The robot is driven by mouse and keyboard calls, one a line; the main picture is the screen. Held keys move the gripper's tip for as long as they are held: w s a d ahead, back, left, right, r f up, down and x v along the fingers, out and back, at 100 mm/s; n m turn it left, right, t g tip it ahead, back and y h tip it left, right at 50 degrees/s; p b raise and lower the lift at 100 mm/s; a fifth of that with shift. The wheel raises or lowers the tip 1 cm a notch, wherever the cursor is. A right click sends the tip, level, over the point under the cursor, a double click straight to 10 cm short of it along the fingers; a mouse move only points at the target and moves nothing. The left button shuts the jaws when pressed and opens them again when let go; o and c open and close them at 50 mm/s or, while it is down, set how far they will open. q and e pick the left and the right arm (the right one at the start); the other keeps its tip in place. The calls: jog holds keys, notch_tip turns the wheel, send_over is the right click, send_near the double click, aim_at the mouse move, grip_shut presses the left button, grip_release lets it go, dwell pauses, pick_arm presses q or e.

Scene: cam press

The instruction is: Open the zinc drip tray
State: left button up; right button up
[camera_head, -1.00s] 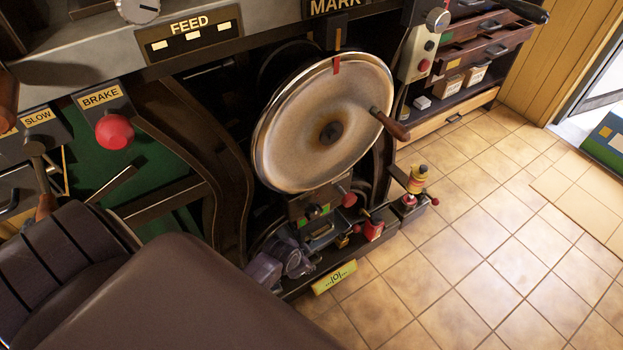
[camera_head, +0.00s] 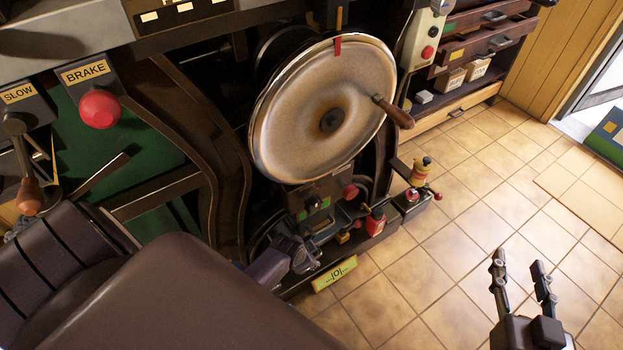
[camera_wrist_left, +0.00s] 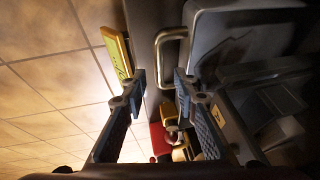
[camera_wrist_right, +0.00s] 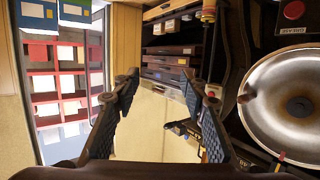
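A grey metal tray-like box (camera_wrist_left: 245,25), which looks like the zinc drip tray, fills the upper right of the left wrist view. A silver D-shaped handle (camera_wrist_left: 168,48) stands beside it, on a dark panel. My left gripper (camera_wrist_left: 160,78) is open, with the handle ahead between its fingertips; I see no contact. In the head view my left gripper (camera_head: 300,256) is low at the machine's foot, partly hidden by my own arm. My right gripper (camera_head: 519,265) is open and empty over the tiled floor; it also shows open in the right wrist view (camera_wrist_right: 160,82).
A yellow label plate (camera_head: 334,275) is on the machine's lower front edge. A red bottle (camera_head: 376,221) and a small red-and-yellow fixture (camera_head: 420,180) stand near the tray area. The large wheel (camera_head: 322,112) with its crank handle (camera_head: 394,113) overhangs them. The tiled floor at right is clear.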

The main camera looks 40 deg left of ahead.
pick_arm(q)
jog(key=shift+b+x, duration=0.4)
jog(key=shift+x, duration=0.4)
pick_arm(e)
jog(key=r+t, duration=0.2)
jog(key=r, duration=0.1)
jog(key=w+a+r+t, duration=0.1)
jog(key=r, duration=0.1)
jog(key=shift+r+y, duration=0.2)
jog(key=shift+y, duration=0.2)
pick_arm(q)
grip_shut()
